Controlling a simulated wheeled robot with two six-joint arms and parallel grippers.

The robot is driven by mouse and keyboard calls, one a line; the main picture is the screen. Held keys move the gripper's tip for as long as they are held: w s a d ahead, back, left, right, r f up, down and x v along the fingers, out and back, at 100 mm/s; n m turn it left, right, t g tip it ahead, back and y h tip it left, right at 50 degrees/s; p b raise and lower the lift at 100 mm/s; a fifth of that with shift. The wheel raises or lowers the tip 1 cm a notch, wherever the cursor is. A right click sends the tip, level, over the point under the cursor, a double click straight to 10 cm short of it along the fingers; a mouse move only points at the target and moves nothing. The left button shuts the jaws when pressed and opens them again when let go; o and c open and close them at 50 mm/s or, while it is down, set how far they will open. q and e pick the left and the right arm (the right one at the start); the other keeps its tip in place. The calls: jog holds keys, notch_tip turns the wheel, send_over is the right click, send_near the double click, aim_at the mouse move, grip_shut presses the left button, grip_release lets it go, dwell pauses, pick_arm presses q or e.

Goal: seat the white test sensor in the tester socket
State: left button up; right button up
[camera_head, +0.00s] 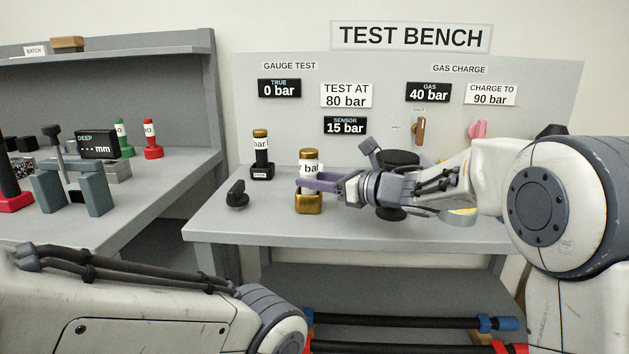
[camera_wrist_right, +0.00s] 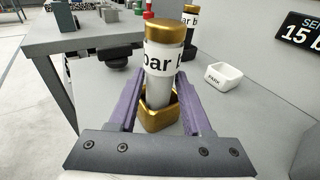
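A white test sensor (camera_head: 309,168) with a gold cap and a "bar" label stands upright in a gold square socket (camera_head: 308,204) on the test bench. In the right wrist view the sensor (camera_wrist_right: 163,68) rises from the gold socket (camera_wrist_right: 160,119). My right gripper (camera_head: 322,183) reaches in from the right with its purple fingers on either side of the sensor. In the wrist view the fingers (camera_wrist_right: 160,88) look apart, with small gaps beside the sensor. Its full seating depth cannot be told. My left gripper is out of view; only my left arm shows.
A second gold-capped sensor (camera_head: 260,150) stands in a black socket behind, to the left. A white PARK dish (camera_wrist_right: 222,77) lies beyond my right fingers. A black knob-like part (camera_head: 237,196) sits near the bench's left edge. A grey side table (camera_head: 150,190) adjoins left.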

jog(key=o, duration=0.5)
jog(key=v, duration=1)
jog(key=shift+s+d+r, duration=0.15)
